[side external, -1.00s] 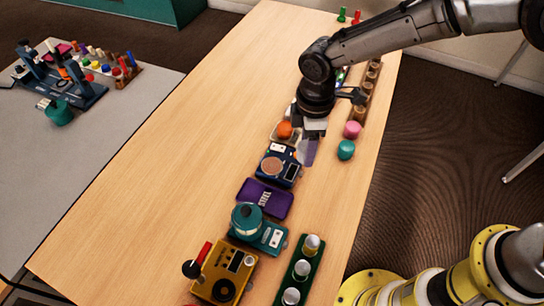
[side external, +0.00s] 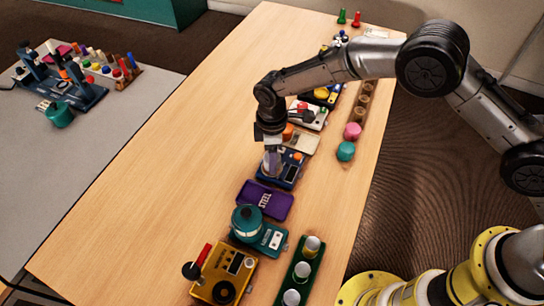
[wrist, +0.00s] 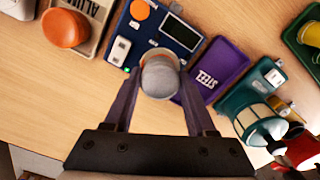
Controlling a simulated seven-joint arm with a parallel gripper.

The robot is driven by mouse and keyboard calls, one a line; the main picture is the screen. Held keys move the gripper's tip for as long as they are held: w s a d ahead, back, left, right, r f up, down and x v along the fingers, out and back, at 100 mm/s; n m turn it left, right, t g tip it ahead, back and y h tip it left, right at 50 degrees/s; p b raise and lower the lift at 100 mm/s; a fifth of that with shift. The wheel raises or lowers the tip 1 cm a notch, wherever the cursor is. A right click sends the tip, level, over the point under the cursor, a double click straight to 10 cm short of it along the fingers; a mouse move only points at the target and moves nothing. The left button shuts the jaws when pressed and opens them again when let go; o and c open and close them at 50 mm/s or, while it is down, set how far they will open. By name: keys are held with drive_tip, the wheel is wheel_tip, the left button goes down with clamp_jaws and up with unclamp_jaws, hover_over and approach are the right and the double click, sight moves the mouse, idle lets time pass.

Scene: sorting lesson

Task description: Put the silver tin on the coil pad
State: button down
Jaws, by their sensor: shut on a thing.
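My gripper (wrist: 157,88) is shut on a silver tin (wrist: 160,80), which sits between its two fingertips in the wrist view. The coil pad (wrist: 157,53) is a copper-coloured disc on the blue device (wrist: 181,30). Only its edge shows past the tin; the rest is hidden. In the side view my gripper (side external: 272,163) points down over the left part of the blue device (side external: 293,172), with the tin low, at or just above the pad. I cannot tell whether the tin touches the pad.
A purple STEEL tray (side external: 265,199) lies beside the blue device, towards the camera. On its other side is a pale tray (wrist: 90,42) with an orange piece (wrist: 65,28). A teal device (side external: 262,236), a yellow device (side external: 226,272) and a green rack (side external: 299,275) stand nearer the camera. The tabletop's left is clear.

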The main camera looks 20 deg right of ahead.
drive_tip(key=shift+f, duration=0.35)
drive_tip(key=shift+f, duration=0.15)
drive_tip(key=shift+c, duration=1.1)
unclamp_jaws()
wheel_tip(320, 180, up, 12)
drive_tip(key=shift+r, duration=0.2)
